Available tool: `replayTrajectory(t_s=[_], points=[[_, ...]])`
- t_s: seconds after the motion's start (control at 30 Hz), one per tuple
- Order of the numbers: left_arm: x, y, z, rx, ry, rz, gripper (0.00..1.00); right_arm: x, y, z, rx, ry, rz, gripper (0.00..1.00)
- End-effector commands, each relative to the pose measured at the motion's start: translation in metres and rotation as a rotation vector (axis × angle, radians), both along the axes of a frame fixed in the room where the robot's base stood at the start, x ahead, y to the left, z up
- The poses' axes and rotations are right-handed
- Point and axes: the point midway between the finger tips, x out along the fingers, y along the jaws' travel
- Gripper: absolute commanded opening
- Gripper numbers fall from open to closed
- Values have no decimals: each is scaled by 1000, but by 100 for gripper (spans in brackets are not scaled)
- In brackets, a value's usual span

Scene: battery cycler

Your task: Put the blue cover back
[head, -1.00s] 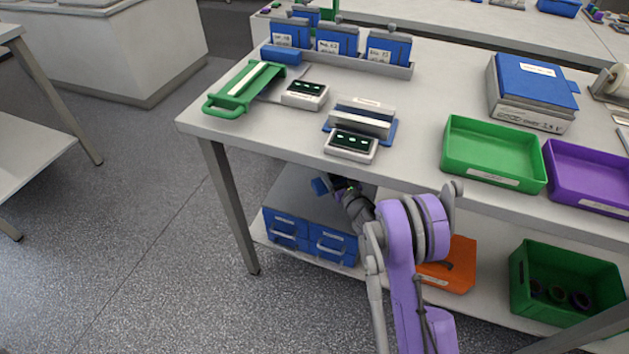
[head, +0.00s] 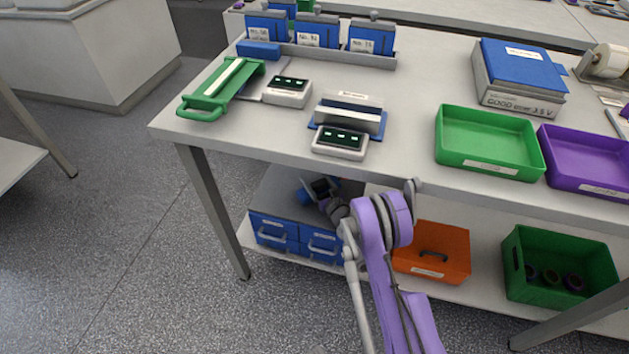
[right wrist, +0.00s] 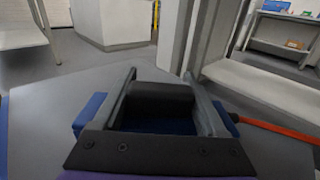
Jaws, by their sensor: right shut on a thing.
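My right gripper (head: 322,188) reaches under the bench, just above the grey-topped cabinet with blue drawers (head: 283,234). In the right wrist view, its two fingers (right wrist: 160,98) are shut on the dark grip of the blue cover (right wrist: 91,112). Blue shows on both sides of the fingers and between them. The cover is over the grey surface; I cannot tell whether it touches it. In the head view, my wrist hides most of the cover. My left gripper is not in view.
The bench (head: 240,145) overhangs the lower shelf. An orange box (head: 432,252) and a green crate (head: 558,268) stand right of my arm. On the bench are a green tray (head: 488,166), a purple tray (head: 590,187), blue packs in a rack and small display devices.

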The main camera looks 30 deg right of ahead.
Motion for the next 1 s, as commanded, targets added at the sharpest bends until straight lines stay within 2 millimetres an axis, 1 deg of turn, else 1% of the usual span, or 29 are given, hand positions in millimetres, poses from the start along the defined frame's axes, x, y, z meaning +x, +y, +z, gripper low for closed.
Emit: replayTrajectory(t_s=[0.37, 0.4, 0.47, 0.5, 1.0], points=[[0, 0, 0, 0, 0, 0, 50, 0, 0, -5, 0, 0, 0, 11], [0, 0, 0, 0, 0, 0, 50, 0, 0, -4, 0, 0, 0, 82], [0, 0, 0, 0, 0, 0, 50, 0, 0, -4, 0, 0, 0, 93], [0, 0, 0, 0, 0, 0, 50, 0, 0, -4, 0, 0, 0, 100], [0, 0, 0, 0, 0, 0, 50, 0, 0, -1, -1, 0, 1, 100]])
